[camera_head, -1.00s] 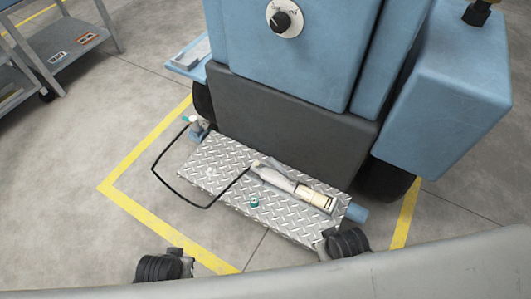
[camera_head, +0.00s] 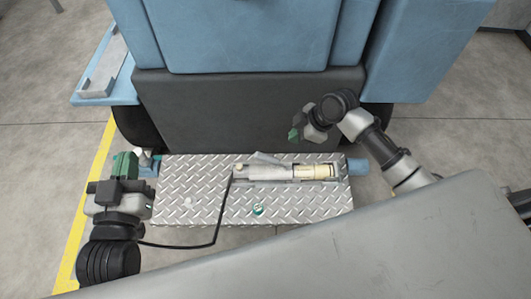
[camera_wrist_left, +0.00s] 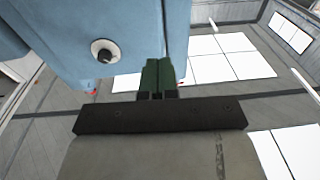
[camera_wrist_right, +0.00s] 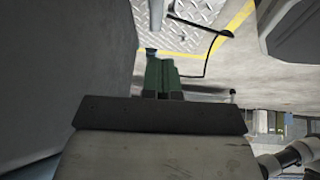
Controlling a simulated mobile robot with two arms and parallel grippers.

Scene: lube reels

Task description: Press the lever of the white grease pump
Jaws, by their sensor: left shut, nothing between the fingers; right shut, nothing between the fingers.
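A white and cream cylinder, apparently the grease pump (camera_head: 310,172), lies on the diamond-plate step (camera_head: 190,195). A grey bar, apparently its lever (camera_head: 266,159), lies along its top. My left gripper (camera_head: 124,165) points up at the step's left end, well left of the pump. Its green fingers are together and empty, also in the left wrist view (camera_wrist_left: 157,75). My right gripper (camera_head: 294,135) is before the dark panel, above and behind the pump in the head view, apart from it. Its fingers are together in the right wrist view (camera_wrist_right: 161,75).
A black hose (camera_head: 217,215) runs from the pump's left end toward my left gripper. A small white fitting (camera_head: 146,158) is partly hidden behind that gripper. The dark panel (camera_head: 220,115) and blue machine (camera_head: 240,35) rise behind the step. A teal cap (camera_head: 258,209) sits on the step.

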